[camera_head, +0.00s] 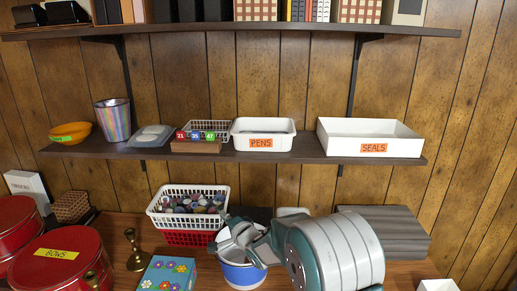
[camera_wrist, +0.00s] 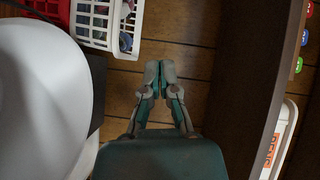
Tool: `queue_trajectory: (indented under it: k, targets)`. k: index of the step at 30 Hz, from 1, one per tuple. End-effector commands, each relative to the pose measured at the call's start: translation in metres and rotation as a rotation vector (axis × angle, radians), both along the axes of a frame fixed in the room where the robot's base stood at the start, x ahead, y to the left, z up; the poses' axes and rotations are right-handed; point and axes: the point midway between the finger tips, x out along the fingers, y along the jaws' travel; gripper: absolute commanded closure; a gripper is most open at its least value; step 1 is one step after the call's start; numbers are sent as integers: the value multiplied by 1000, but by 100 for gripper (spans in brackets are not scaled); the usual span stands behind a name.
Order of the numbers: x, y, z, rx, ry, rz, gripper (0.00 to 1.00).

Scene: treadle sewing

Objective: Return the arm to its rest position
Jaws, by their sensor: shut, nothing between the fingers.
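My gripper (camera_wrist: 160,72) shows in the wrist view with its two grey and teal fingers shut together and nothing between them. In the head view my gripper (camera_head: 226,238) is partly visible over the blue and white tub (camera_head: 243,276), left of my large grey and teal arm link. I cannot tell whether it touches the tub. The arm covers part of the desk and the things behind it.
A white basket of spools (camera_head: 187,222) stands on a red one (camera_head: 188,239) near the gripper. A shelf (camera_head: 300,153) above holds the PENS bin (camera_head: 263,126) and SEALS tray (camera_head: 369,128). Red tins (camera_head: 62,234), a brass candlestick (camera_head: 134,262) and a flowered box (camera_head: 168,275) crowd the left.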

Motion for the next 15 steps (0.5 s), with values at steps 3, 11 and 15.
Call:
queue_trajectory:
  k: [3,11,15]
  targets:
    - [-4,-41,37,-167,-29,-93,100]
    - [-44,-127,87,-535,-9,-222,100]
    - [-80,-170,106,-720,33,-248,100]
